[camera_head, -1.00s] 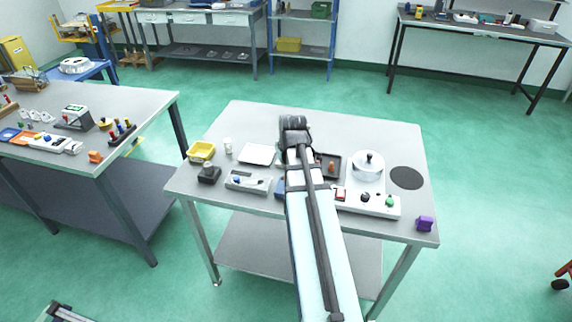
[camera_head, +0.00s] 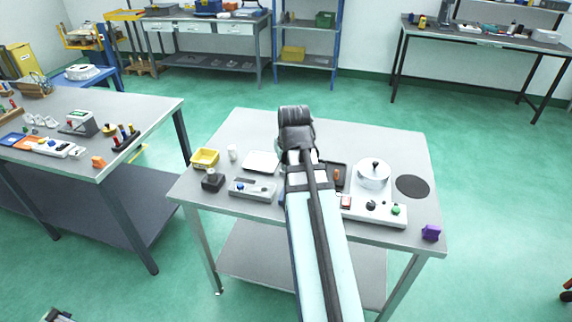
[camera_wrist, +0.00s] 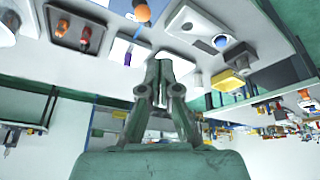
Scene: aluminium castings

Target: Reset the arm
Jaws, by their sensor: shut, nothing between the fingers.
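My arm reaches from the bottom of the head view over the table (camera_head: 235,225). Its dark wrist end (camera_head: 296,130) is above the middle of the table and hides part of what lies beneath. The fingers cannot be made out in the head view. In the wrist view my gripper (camera_wrist: 160,66) is shut and empty, its fingertips together. The fingers look clear of the table objects.
Left of my arm are a yellow bin (camera_head: 205,157), a dark block (camera_head: 212,181), a white tray (camera_head: 262,163) and a grey box (camera_head: 252,190). Right are a silver-lidded pot (camera_head: 373,174), a button panel (camera_head: 374,211), a black disc (camera_head: 412,186) and a purple block (camera_head: 431,233).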

